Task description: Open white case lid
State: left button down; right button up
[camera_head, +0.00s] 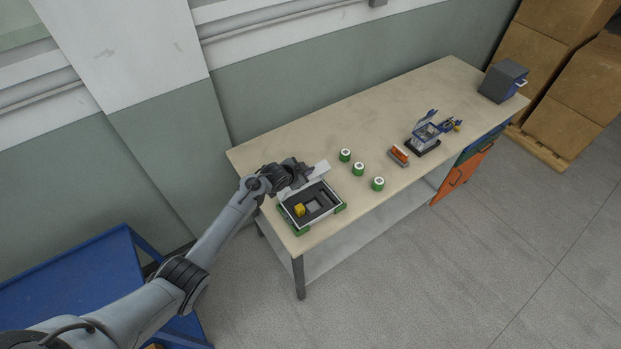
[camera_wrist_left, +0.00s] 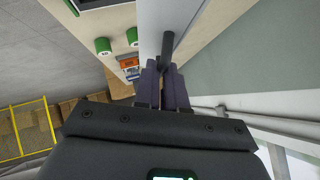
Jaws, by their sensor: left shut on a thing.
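The white case (camera_head: 326,190) has green corners and sits near the left end of the workbench. Its dark insert shows from above, with a yellow piece (camera_head: 299,209) and a grey square recess inside. The white lid (camera_head: 321,170) is raised at the back of the case, partly hidden by my left gripper (camera_head: 302,176). In the left wrist view, my gripper fingers (camera_wrist_left: 166,68) are shut on a dark bar-shaped handle (camera_wrist_left: 168,42) on the pale lid (camera_wrist_left: 160,14). My right gripper is not in view.
Several green cylinders (camera_head: 358,168) with white tops stand right of the case. Farther right are an orange block (camera_head: 399,155), a small clear-lidded box (camera_head: 425,133) and a dark grey bin (camera_head: 503,81). The bench top (camera_head: 330,125) behind the cylinders is bare.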

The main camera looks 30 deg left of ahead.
pick_arm(q)
jog(key=shift+a+f, duration=0.25)
jog(key=shift+a, duration=0.4)
jog(key=shift+f, duration=0.1)
jog(key=c, duration=1.2)
grip_release()
jog(key=shift+d, duration=0.1)
jog(key=shift+w+r, duration=0.1)
jog(key=shift+r, duration=0.15)
jog(key=v, duration=1)
jog(key=shift+s+r+p, duration=0.25)
jog(key=shift+r+p, duration=0.05)
